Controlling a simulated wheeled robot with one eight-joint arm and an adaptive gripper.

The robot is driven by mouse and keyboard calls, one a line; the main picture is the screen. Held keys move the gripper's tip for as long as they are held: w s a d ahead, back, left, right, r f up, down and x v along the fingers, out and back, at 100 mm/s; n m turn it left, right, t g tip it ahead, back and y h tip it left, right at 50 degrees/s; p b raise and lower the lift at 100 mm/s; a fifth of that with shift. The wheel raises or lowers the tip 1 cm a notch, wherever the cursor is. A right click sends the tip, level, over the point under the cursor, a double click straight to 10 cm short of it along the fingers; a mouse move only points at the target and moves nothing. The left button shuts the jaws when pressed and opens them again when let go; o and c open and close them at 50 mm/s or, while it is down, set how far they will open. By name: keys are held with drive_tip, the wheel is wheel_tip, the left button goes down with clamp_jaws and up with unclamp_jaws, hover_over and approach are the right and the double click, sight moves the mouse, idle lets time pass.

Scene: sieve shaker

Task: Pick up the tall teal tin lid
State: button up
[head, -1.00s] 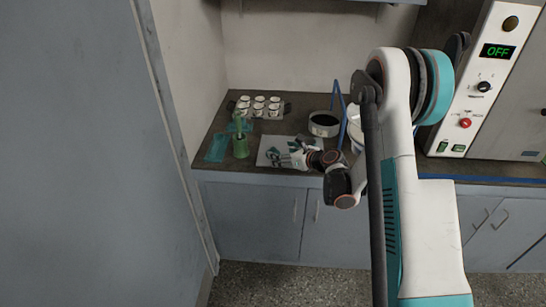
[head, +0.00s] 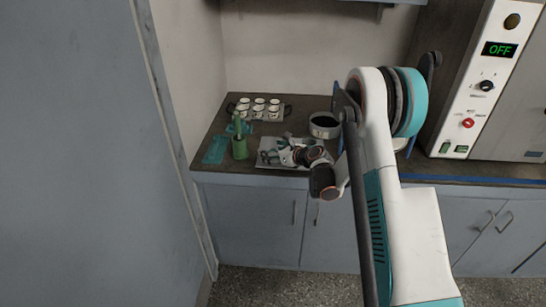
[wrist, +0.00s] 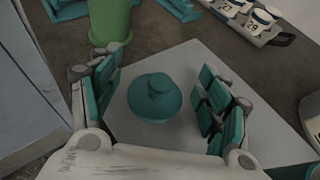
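In the wrist view the teal tin lid (wrist: 155,97), round with a raised knob on top, lies on a pale grey mat (wrist: 185,62). My gripper (wrist: 160,88) is open, with its teal-padded fingers on the left and right of the lid and visible gaps on both sides. The fingers do not appear to touch it. In the head view my gripper (head: 272,154) is low over the mat (head: 290,166) at the counter's front; the lid cannot be made out there behind the fingers and wrist.
A green cup (head: 240,150) holding something green stands just left of the mat, near a flat teal piece (head: 215,150). A rack of white numbered cups (head: 259,108) is at the back. The grey cabinet is far left.

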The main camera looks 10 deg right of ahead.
drive_tip(key=c, duration=0.7)
drive_tip(key=shift+o, duration=0.2)
